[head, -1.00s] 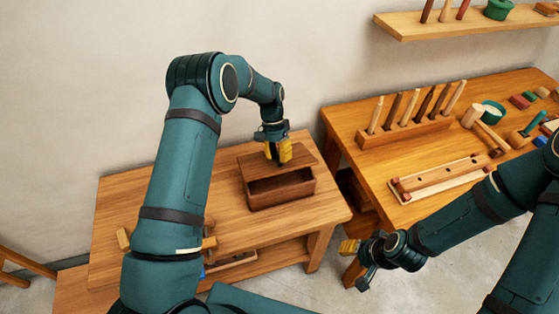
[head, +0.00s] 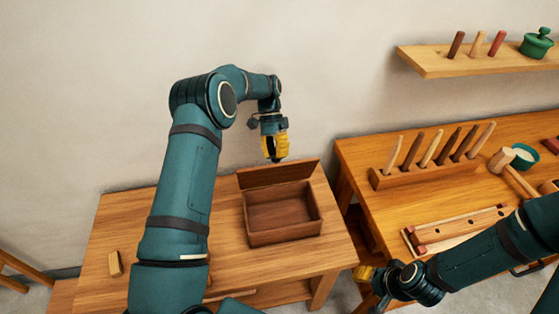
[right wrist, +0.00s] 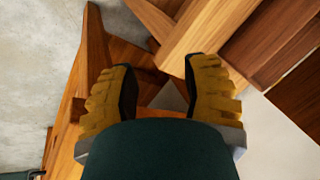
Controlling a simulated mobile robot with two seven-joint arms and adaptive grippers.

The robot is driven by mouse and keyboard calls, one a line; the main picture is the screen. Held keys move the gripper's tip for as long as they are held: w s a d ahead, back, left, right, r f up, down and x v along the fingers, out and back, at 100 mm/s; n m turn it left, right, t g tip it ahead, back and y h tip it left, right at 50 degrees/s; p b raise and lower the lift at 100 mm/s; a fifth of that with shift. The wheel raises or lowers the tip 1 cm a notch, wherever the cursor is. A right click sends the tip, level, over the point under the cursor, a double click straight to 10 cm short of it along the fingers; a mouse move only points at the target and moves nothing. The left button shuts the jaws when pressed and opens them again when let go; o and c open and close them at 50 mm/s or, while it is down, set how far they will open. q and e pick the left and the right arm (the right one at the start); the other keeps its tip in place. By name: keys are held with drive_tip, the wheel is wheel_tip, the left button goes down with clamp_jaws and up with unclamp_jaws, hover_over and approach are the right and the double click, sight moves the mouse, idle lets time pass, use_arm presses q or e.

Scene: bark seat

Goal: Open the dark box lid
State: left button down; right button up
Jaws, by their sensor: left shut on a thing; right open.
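The dark box (head: 283,239) stands on the low wooden table in the head view, and its empty inside shows. Its lid (head: 278,175) is raised and tilted up along the back edge. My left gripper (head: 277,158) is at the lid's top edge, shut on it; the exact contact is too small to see. My right gripper (head: 364,274) is low, right of the table, away from the box. In the right wrist view it is open and empty (right wrist: 158,76).
The low table (head: 140,225) has a small wooden block (head: 115,263) at its left. A workbench (head: 360,160) on the right holds a peg rack (head: 425,173), a mallet (head: 502,160) and a bowl (head: 524,157). A wall shelf (head: 470,62) hangs above it.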

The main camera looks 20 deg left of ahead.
drive_tip(key=shift+f, duration=0.3)
idle(0.4)
drive_tip(key=shift+w+a+f, duration=0.1)
drive_tip(key=shift+w, duration=0.05)
drive_tip(key=c, duration=0.6)
drive_tip(key=w+a+t, duration=0.1)
drive_tip(key=a, duration=0.1)
drive_tip(key=w+a+f+t+y, duration=0.1)
drive_tip(key=w+a, duration=0.1)
drive_tip(key=a, duration=0.1)
drive_tip(key=w+a+f+y, duration=0.1)
drive_tip(key=a, duration=0.1)
drive_tip(key=shift+w+a+t, duration=0.2)
drive_tip(key=shift+a+t, duration=0.05)
drive_tip(key=shift+t, duration=0.15)
clamp_jaws()
drive_tip(key=m+t+y, duration=0.6)
drive_tip(key=m+t, duration=0.3)
drive_tip(key=t, duration=0.3)
approach(282, 170)
drive_tip(key=shift+t, duration=0.4)
drive_tip(key=x, duration=0.9)
drive_tip(key=shift+s+a+f, duration=0.1)
